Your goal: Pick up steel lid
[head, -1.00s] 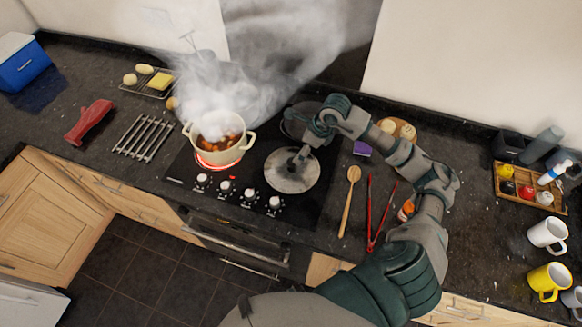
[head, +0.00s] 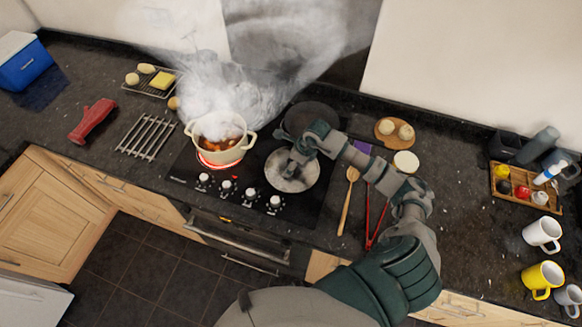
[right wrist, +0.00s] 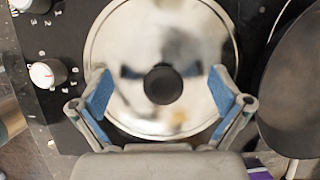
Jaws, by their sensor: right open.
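The steel lid (head: 293,178) lies flat on the black cooktop, right of the steaming pot. In the right wrist view the round shiny lid (right wrist: 160,38) fills the middle, with its black knob (right wrist: 163,84) at the centre. My right gripper (head: 294,164) is over the lid from above and partly covers it. In the right wrist view the blue-padded fingers of my right gripper (right wrist: 162,88) are spread wide on either side of the knob, with clear gaps between pads and knob. My left gripper is not in view.
The cream pot (head: 220,140) steams on a glowing red burner left of the lid. A dark pan (head: 310,117) sits behind the lid. Control knobs (head: 227,188) line the cooktop's front. A wooden spoon (head: 347,200) and red tongs (head: 376,215) lie to the right.

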